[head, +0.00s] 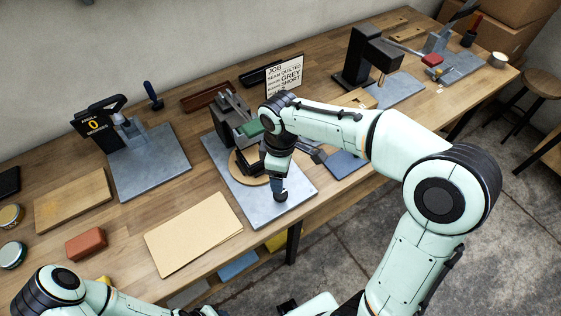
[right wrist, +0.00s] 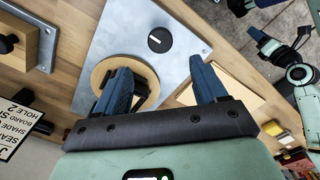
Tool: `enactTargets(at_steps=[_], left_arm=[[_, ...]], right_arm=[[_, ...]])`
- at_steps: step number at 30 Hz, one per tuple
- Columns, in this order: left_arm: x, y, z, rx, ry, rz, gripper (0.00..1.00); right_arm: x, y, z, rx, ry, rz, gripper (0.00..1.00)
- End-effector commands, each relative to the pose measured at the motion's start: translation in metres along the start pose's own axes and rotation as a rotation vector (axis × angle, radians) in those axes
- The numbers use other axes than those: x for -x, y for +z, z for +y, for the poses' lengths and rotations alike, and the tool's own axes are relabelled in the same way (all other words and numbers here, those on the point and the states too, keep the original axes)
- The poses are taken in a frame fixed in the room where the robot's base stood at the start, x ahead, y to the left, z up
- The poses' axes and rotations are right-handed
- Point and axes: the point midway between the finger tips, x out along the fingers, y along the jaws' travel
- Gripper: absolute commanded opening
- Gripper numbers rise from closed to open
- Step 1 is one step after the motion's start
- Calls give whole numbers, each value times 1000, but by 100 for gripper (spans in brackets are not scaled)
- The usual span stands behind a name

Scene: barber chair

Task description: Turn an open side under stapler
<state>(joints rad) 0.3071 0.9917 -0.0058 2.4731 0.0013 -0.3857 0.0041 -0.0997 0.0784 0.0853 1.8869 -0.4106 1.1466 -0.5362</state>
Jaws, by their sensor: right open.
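The stapler (head: 229,120) is a dark grey upright machine with a green part, on a grey metal plate (head: 225,168). A round wooden disc (head: 241,165) with a dark piece on it sits under its head; the disc also shows in the right wrist view (right wrist: 98,76). A black knob (right wrist: 159,40) is on the plate. My right gripper (right wrist: 165,78) is open, its blue fingers apart, one over the disc and dark piece and one over the plate. No grip on the piece is visible. In the head view my right arm hides part of the station. My left gripper is not clearly shown.
A beige sheet (head: 193,233) lies in front of the plate, with a red block (head: 86,243) to its left. A blue pad (head: 345,164) is at the right. A job sign (head: 285,76) stands behind. Other stations stand left (head: 150,165) and right (head: 396,90).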

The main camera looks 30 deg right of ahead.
Motion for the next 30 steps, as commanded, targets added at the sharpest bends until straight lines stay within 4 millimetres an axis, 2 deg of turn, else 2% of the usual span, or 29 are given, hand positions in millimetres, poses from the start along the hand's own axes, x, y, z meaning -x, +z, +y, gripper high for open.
enactTargets(at_steps=[1, 3, 9, 30], left_arm=[[2, -2, 1, -1, 1, 2, 43], [4, -2, 2, -1, 1, 3, 43], [5, -3, 3, -2, 2, 5, 43], [5, -3, 3, -2, 1, 4, 43]], right_arm=[[11, -1, 0, 1, 3, 4, 71], [20, -1, 0, 1, 2, 3, 71], [32, 0, 0, 0, -1, 0, 71], [32, 0, 0, 0, -1, 0, 71]])
